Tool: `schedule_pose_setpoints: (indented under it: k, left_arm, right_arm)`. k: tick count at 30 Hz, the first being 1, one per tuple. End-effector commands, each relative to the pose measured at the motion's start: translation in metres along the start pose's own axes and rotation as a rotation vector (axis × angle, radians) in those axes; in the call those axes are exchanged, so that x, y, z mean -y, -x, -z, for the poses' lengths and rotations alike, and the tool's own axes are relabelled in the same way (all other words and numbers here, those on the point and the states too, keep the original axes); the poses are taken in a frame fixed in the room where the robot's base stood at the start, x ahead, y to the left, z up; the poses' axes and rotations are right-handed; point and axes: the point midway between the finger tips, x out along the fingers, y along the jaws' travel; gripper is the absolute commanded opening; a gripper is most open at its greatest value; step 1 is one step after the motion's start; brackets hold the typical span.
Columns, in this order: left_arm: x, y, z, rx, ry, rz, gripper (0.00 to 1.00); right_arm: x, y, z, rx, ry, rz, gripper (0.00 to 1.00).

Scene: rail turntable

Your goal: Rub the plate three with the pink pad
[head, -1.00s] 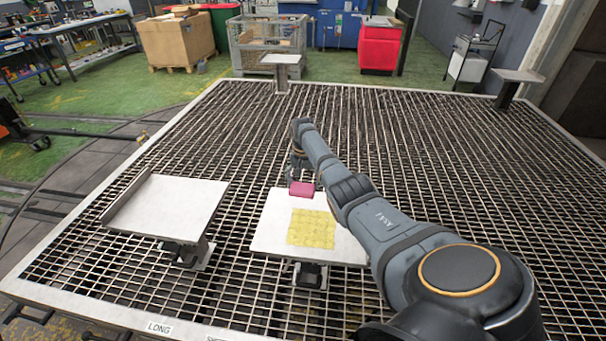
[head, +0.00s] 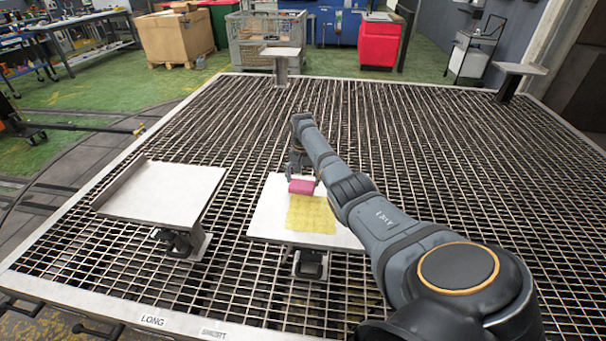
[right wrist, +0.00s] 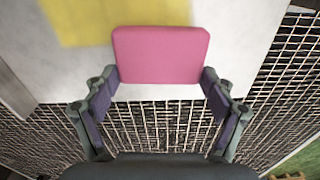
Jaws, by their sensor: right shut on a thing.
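The pink pad (head: 302,187) is held by my right gripper (head: 300,176) at the far part of a white plate (head: 268,222) on a stand. In the right wrist view the pad (right wrist: 161,54) sits between the two fingers of the right gripper (right wrist: 161,82). A yellow patch (head: 311,214) covers part of this plate, just nearer than the pad. The patch (right wrist: 100,20) also shows in the right wrist view, partly behind the pad. I cannot tell whether the pad touches the plate. My left gripper is not in view.
A second white plate (head: 170,188) with a raised left edge stands to the left. Smaller plates stand at the far edge (head: 281,51) and far right (head: 520,68). The metal grating (head: 420,150) between them is open. Labels mark the front frame.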

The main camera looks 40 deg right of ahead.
Motion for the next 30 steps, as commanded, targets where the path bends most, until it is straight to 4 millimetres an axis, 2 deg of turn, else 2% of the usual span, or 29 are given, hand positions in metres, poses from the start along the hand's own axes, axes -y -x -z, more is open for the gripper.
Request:
schedule_pose_setpoints:
  k: [11,30]
  left_arm:
    - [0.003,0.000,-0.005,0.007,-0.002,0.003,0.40]
    - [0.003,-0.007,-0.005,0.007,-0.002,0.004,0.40]
  right_arm:
    - [0.000,-0.001,0.000,0.000,0.000,0.000,0.59]
    - [0.000,-0.013,0.000,0.000,0.000,0.000,0.59]
